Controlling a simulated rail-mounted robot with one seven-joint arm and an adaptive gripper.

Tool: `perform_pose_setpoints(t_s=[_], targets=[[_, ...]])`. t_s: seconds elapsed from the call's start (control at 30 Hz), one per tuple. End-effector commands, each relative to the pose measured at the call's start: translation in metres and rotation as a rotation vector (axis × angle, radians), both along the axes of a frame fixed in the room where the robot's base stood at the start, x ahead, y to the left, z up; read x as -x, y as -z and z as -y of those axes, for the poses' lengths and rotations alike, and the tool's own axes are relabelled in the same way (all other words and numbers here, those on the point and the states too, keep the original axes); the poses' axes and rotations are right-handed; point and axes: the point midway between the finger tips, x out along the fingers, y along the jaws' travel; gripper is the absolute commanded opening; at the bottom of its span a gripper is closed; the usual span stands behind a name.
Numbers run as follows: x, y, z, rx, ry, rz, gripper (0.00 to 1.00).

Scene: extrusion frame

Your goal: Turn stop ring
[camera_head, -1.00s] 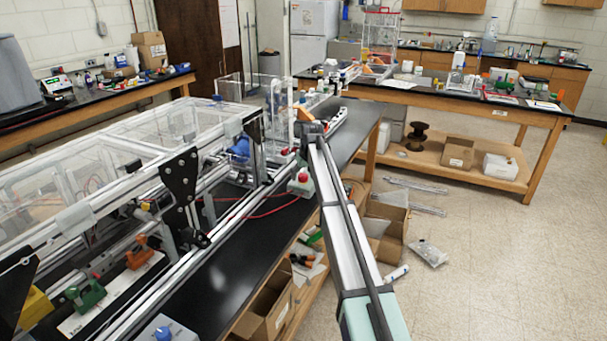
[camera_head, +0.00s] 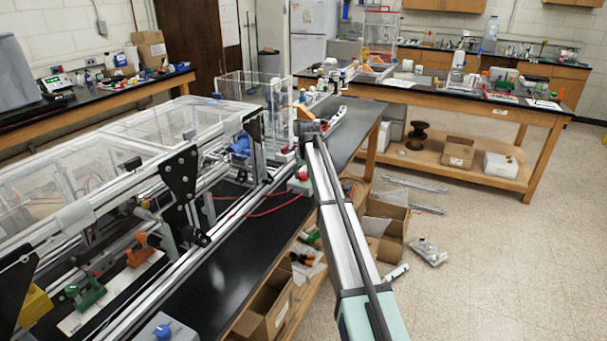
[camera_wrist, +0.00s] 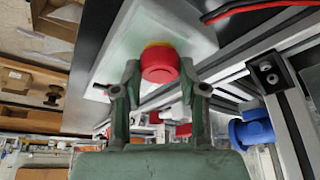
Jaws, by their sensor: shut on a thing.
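The stop ring, a round red knob (camera_wrist: 160,64) with a yellow edge behind it, sits on a pale box (camera_wrist: 112,62) in the wrist view. My gripper (camera_wrist: 159,77) has one green finger on each side of the knob and is shut on it. The fingertips are at the knob's sides. In the head view the red knob (camera_head: 303,174) shows small on its box (camera_head: 299,186) at the bench edge, beside my arm. My gripper cannot be made out there.
The aluminium extrusion frame (camera_head: 186,264) with clear panels runs along the black bench (camera_head: 230,275) on the left. Red cables (camera_head: 268,211) lie near the box. A blue part (camera_wrist: 251,130) and frame rails are close right in the wrist view.

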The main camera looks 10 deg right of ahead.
Motion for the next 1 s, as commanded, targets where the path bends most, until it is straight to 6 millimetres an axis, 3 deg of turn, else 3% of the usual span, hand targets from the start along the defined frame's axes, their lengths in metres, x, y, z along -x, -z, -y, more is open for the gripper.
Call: perform_pose_setpoints(t_s=[0.6,1.0], targets=[[-0.0029,0.0004,-0.0038,0.001,0.523,0.003,0.07],[-0.0031,0.0005,-0.0039,-0.001,0.746,0.002,0.07]])
